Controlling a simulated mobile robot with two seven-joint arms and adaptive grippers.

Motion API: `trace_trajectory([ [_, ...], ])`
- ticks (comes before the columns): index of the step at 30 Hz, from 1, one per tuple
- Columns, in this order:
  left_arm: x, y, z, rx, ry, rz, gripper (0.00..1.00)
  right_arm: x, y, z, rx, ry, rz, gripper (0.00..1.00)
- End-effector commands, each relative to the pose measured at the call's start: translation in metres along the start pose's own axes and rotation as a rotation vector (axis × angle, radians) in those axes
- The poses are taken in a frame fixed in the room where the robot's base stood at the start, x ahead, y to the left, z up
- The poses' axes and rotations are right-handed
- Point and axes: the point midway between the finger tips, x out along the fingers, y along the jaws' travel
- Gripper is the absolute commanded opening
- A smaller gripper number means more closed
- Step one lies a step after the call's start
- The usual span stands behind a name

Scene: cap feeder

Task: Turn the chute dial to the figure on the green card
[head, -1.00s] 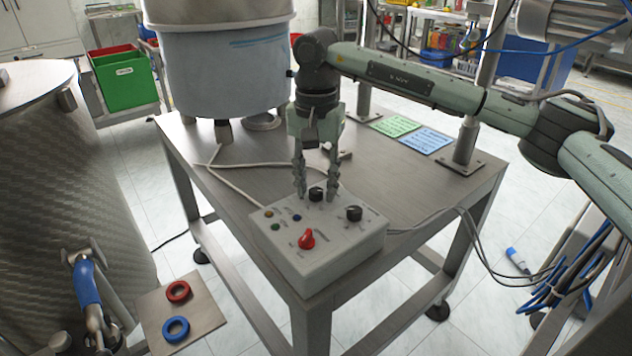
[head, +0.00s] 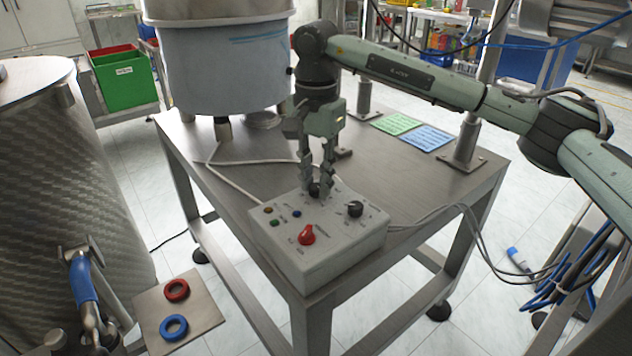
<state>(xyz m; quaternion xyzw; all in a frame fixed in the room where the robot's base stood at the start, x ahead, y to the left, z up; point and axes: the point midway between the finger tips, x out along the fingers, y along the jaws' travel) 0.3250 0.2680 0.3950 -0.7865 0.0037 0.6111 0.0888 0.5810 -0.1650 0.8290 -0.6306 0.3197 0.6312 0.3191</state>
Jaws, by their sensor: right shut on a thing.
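A light control box (head: 320,262) sits at the front corner of the metal table. It carries a red knob (head: 306,235), a black dial (head: 355,209) at the right and another black dial (head: 315,190) at the back. My right gripper (head: 316,188) points down and is shut on the back black dial, which its fingers partly cover. The figures on the box are too small to read. A green card (head: 397,124) lies flat on the table behind the box, its writing too small to read. My left gripper is not in view.
A blue card (head: 427,138) lies beside the green one. A large bowl feeder (head: 225,65) stands at the table's back left. Cables (head: 440,213) leave the box to the right. A small plate with red (head: 176,290) and blue (head: 174,327) rings is at lower left.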

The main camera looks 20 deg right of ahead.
Motion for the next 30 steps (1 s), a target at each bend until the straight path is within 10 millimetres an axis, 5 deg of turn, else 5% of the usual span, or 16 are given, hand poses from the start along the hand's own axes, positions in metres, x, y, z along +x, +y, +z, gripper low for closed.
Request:
trace_trajectory([
  [30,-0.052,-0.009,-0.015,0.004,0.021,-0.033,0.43,-0.001,0.000,0.000,0.965,0.001,-0.003,0.00],
])
